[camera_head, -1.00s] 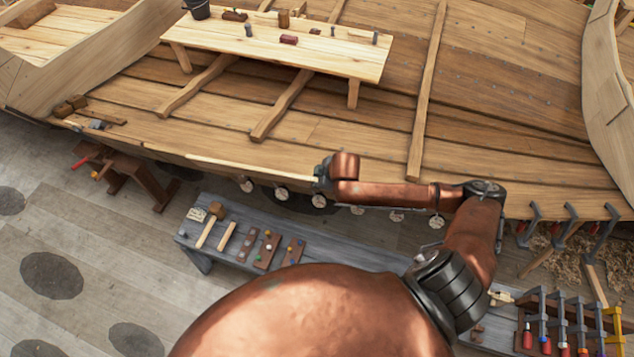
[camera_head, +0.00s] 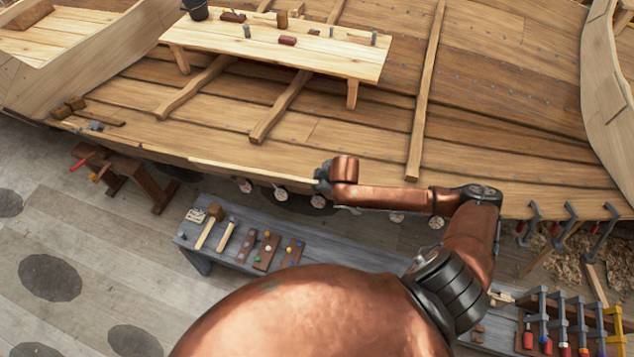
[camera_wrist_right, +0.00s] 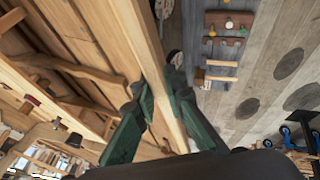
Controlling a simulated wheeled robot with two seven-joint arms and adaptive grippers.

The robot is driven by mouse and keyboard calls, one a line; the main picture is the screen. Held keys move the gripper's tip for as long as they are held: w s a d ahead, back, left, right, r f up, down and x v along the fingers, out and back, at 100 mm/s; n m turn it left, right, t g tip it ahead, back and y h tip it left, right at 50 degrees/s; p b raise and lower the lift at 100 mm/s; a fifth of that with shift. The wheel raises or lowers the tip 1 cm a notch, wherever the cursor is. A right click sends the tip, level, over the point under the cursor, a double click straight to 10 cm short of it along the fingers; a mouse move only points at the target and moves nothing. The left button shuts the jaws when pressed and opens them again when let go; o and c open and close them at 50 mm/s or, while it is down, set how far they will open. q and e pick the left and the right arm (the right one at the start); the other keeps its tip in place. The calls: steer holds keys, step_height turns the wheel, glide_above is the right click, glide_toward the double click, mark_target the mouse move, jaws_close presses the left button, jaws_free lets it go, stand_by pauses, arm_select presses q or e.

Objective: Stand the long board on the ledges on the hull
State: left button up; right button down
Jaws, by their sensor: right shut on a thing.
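The long board (camera_head: 250,170) is a pale narrow strip along the near edge of the hull (camera_head: 350,135) in the head view. My right gripper (camera_head: 321,178) is shut on it near its right visible end. In the right wrist view the board (camera_wrist_right: 143,38) runs lengthwise between the green fingers of my right gripper (camera_wrist_right: 163,98). Several round pale discs (camera_head: 281,194) show just below the hull edge. I cannot make out the ledges clearly, nor whether the board touches them. My left gripper is not in view.
A pale bench (camera_head: 280,50) with small items stands on the hull planking. A grey bench (camera_head: 225,252) with mallets and tools is below the hull edge. A brown sawhorse (camera_head: 130,178) stands at left. Clamps (camera_head: 570,225) sit along the hull edge at right.

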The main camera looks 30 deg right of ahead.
steer(key=shift+w+d+f, duration=0.1)
steer(key=shift+f, duration=0.1)
stand_by(0.5)
steer(key=shift+w+d+f+b, duration=0.2)
steer(key=shift+f+b, duration=0.05)
steer(key=shift+f, duration=0.25)
steer(key=shift+w+d+f+b, duration=0.15)
steer(key=shift+w+f+b, duration=0.1)
steer(key=shift+f, duration=0.2)
steer(key=shift+f, duration=0.15)
steer(key=shift+w+d+f+b, duration=0.15)
steer(key=shift+f+b, duration=0.1)
steer(key=shift+f, duration=0.3)
steer(key=shift+w+d+f+b, duration=0.15)
steer(key=shift+f+b, duration=0.1)
steer(key=shift+f, duration=0.25)
steer(key=shift+f, duration=0.2)
